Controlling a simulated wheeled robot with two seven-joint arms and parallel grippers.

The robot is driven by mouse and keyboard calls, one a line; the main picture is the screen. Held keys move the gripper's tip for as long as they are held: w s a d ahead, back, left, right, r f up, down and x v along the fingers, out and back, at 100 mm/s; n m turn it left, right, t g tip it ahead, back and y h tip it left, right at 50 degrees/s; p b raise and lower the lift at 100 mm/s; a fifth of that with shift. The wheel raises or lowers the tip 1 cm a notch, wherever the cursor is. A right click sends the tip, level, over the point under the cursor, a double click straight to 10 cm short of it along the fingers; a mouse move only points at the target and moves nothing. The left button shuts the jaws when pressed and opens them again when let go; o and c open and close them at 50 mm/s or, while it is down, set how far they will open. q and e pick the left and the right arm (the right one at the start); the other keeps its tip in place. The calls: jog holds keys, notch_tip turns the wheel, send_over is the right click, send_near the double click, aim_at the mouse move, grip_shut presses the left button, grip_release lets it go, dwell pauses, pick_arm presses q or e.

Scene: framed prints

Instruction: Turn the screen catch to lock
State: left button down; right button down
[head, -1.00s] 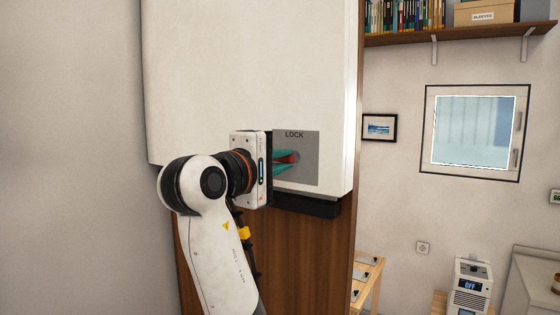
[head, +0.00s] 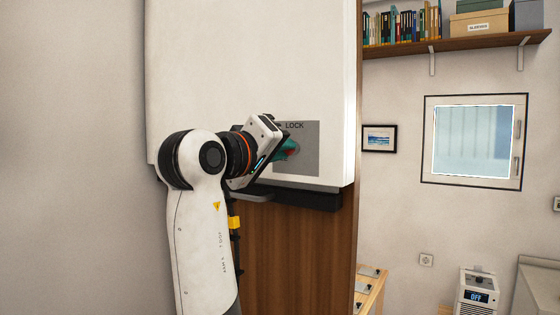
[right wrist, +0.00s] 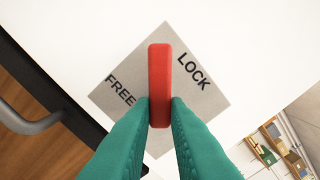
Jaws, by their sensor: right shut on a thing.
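The red catch (right wrist: 160,85) is a rounded bar on a grey square plate (right wrist: 190,115) marked FREE and LOCK. The plate (head: 307,160) is on the lower right of the large white panel (head: 250,60) in the head view. My right gripper (head: 289,151) has its teal fingers shut on the catch; in the right wrist view the fingers (right wrist: 160,112) pinch its lower part from both sides. The catch lies at a slant to the plate, its free end pointing between the two words. In the head view the gripper hides FREE and most of the catch. My left gripper is out of view.
A dark rail (head: 312,199) runs under the panel, with a grey handle (head: 252,195) near my gripper. Brown wood (head: 300,250) lies below. To the right are a shelf (head: 460,45), a small picture (head: 379,138) and a window (head: 473,140).

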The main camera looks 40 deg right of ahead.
jog(key=m, duration=0.1)
jog(key=m+b, duration=0.1)
jog(key=m, duration=0.1)
jog(key=m+b, duration=0.1)
jog(key=shift+f+m, duration=0.25)
jog(key=shift+m, duration=0.05)
jog(key=shift+m+b, duration=0.6)
jog(key=shift+m, duration=1.9)
jog(key=c, duration=1.4)
grip_release()
jog(key=shift+r, duration=0.1)
jog(key=shift+r, duration=0.1)
jog(key=b+v, duration=0.4)
jog(key=v, duration=0.8)
